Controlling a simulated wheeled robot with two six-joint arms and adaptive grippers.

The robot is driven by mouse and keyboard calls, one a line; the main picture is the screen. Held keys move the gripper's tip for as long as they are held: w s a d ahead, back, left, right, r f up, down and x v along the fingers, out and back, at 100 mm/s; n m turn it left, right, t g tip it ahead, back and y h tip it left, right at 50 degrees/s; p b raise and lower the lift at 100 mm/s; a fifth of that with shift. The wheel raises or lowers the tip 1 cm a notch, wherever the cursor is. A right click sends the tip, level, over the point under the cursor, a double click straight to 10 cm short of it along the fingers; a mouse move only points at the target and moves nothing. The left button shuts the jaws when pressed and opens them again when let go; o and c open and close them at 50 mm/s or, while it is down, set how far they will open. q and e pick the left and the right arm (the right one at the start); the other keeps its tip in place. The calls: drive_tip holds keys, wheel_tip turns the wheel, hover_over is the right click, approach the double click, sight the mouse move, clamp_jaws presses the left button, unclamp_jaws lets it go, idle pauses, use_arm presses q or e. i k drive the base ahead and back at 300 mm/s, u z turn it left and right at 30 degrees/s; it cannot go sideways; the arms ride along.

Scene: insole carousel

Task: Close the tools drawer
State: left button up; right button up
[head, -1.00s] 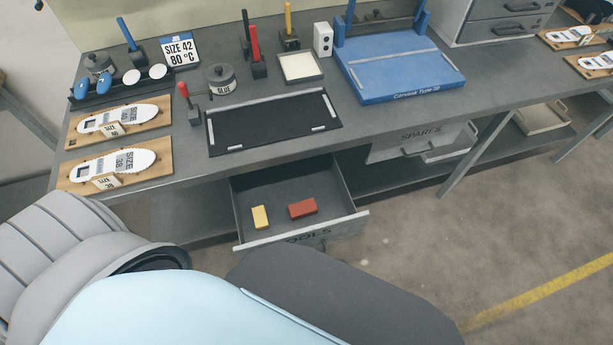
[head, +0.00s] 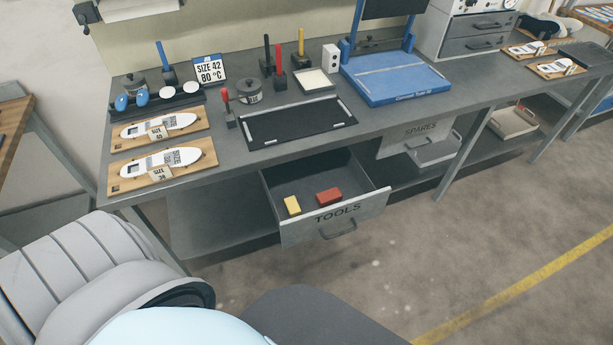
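The tools drawer (head: 362,211) is pulled out under the workbench, with its front facing me and the word TOOLS on it. Its grey handle (head: 338,230) sits low on the front. A yellow block (head: 292,205) and a red block (head: 329,196) lie inside on the drawer floor. Neither of my grippers shows in the head view. Nothing of mine is seen touching the drawer.
The spares drawer (head: 397,146) is to the right under the workbench (head: 236,162). A grey bin (head: 437,152) stands beside it on the lower shelf. Bench legs stand at left and right. The floor (head: 420,255) before the drawer looks clear.

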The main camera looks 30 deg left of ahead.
sight(305, 178)
drive_tip(key=u, duration=0.95)
drive_tip(key=i, duration=0.45)
drive_tip(key=z, duration=0.1)
